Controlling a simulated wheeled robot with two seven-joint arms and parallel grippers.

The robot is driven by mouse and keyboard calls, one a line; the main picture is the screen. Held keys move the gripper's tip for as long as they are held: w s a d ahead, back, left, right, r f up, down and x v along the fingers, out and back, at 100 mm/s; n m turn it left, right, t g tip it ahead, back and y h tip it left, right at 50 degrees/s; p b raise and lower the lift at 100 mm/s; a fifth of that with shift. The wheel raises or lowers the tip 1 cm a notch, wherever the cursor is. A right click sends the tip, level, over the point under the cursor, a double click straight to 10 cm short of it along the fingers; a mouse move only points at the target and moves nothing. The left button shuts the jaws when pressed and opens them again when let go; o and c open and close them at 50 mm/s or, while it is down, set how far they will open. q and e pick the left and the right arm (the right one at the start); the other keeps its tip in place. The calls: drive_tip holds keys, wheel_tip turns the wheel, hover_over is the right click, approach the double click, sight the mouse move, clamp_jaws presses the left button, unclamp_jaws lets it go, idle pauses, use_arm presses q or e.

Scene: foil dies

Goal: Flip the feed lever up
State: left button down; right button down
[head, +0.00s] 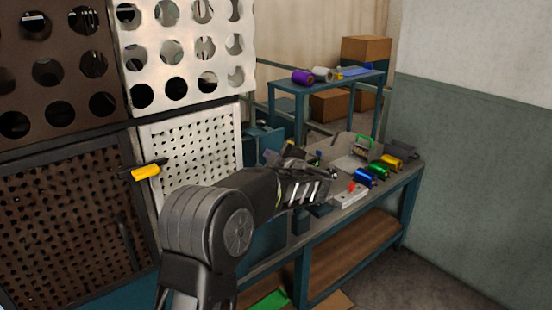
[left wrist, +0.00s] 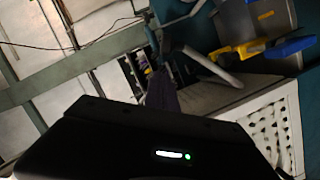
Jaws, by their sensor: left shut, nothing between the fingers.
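A small red lever (head: 352,186) stands up from a white box (head: 348,197) near the front edge of the workbench. I cannot tell for certain that it is the feed lever. A grey machine (head: 335,148) with a green handle (head: 364,142) stands behind it on the bench. My left gripper (head: 333,175) is shut and empty, just left of and behind the red lever in the picture. I cannot tell whether they touch. In the left wrist view no lever can be made out, and my dark wrist housing fills the bottom. My right gripper is not in view.
Blue (head: 366,175), green (head: 378,170) and gold (head: 391,162) foil rolls lie right of the white box. A raised shelf (head: 335,82) holds a purple roll (head: 301,77). A pegboard with a yellow-handled tool (head: 146,172) stands left. The bench's lower shelf (head: 350,250) looks mostly clear.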

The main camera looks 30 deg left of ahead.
use_arm(q)
drive_tip(key=b+v, duration=0.3)
drive_tip(key=v, duration=0.6)
drive_tip(key=shift+s+d, duration=0.25)
drive_tip(key=shift+d, duration=0.1)
